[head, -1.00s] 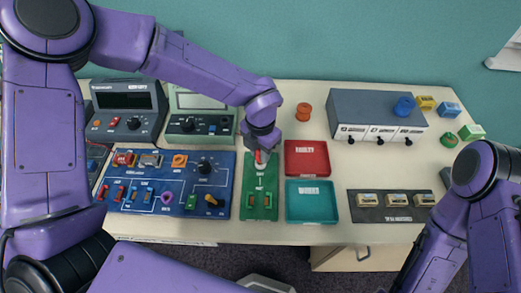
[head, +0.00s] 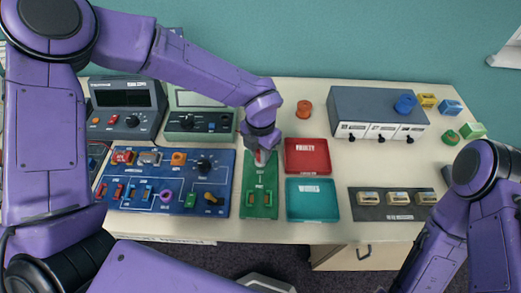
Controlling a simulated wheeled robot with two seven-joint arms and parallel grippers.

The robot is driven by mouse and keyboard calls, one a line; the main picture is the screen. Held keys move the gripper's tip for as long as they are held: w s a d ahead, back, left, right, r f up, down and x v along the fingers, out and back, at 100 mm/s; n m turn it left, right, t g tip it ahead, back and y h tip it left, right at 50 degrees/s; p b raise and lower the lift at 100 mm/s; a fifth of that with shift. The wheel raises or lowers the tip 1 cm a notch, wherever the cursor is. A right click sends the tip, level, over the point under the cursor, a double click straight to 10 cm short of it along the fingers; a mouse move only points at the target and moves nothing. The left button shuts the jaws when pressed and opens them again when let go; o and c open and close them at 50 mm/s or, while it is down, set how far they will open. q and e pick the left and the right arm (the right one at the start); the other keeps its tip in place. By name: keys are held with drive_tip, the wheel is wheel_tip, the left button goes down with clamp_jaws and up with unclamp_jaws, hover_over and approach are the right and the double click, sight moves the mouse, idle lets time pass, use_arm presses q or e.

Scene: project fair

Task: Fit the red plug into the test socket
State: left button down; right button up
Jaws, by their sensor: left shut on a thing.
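My left gripper (head: 262,150) points down over the upper part of the green test board (head: 248,205). It is shut on the red plug (head: 262,160), of which only a small red and pale part shows below the fingers. The socket under the plug is hidden, so I cannot tell whether the plug is seated in it.
Right of the green board are a red tray (head: 307,170) and a teal tray (head: 313,216). A blue panel (head: 225,170) with switches lies to the left. A grey drawer box (head: 372,105) and a dark mat (head: 365,212) are at the right.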

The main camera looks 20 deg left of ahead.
use_arm(q)
drive_tip(key=shift+f, duration=0.2)
drive_tip(key=shift+c, duration=1.6)
unclamp_jaws()
drive_tip(key=shift+r, duration=0.15)
wheel_tip(320, 180, up, 8)
drive_tip(key=p, duration=0.7)
drive_tip(key=shift+f, duration=0.2)
